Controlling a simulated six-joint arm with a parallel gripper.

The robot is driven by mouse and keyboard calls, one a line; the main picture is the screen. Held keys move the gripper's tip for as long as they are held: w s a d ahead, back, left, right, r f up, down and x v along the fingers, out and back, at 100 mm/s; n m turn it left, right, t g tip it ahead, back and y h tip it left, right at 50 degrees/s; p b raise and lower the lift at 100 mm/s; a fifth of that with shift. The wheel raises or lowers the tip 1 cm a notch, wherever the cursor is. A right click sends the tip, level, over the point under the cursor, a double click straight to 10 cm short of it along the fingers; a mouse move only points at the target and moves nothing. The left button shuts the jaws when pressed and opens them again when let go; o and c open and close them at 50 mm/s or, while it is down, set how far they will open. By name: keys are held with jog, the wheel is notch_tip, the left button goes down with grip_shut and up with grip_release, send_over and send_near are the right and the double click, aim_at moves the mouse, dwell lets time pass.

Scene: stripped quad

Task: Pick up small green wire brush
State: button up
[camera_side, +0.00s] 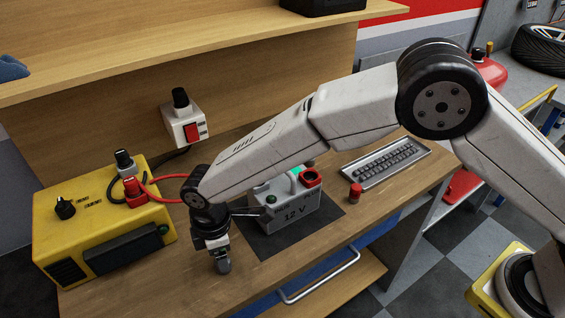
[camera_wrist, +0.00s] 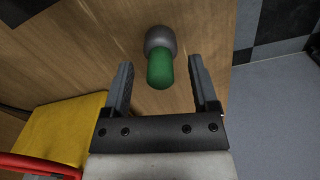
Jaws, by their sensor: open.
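The small green wire brush (camera_wrist: 160,72) shows in the wrist view, with a green rounded handle toward me and a dark grey round end beyond it. It is over the wooden bench top, between the lines of my two fingers. My gripper (camera_wrist: 160,66) is open, with one finger on each side of the brush and visible gaps on both sides. In the side view my gripper (camera_side: 223,262) points down near the bench's front edge. I cannot make out the brush there; my gripper seems to hide it.
A yellow power box (camera_side: 110,225) with a red cable stands left of my gripper. A grey 12 V battery (camera_side: 293,212) sits on a dark mat (camera_side: 262,243) to the right. A small red cap (camera_side: 355,193) and a metal tray (camera_side: 372,172) lie farther right.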

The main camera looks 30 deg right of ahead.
jog(key=shift+c, duration=0.2)
dwell(0.3)
grip_shut()
jog(key=shift+r, duration=0.1)
jog(key=shift+r, duration=0.9)
jog(key=s+d+r, duration=0.8)
jog(key=s+r, duration=0.3)
jog(key=shift+s, duration=0.25)
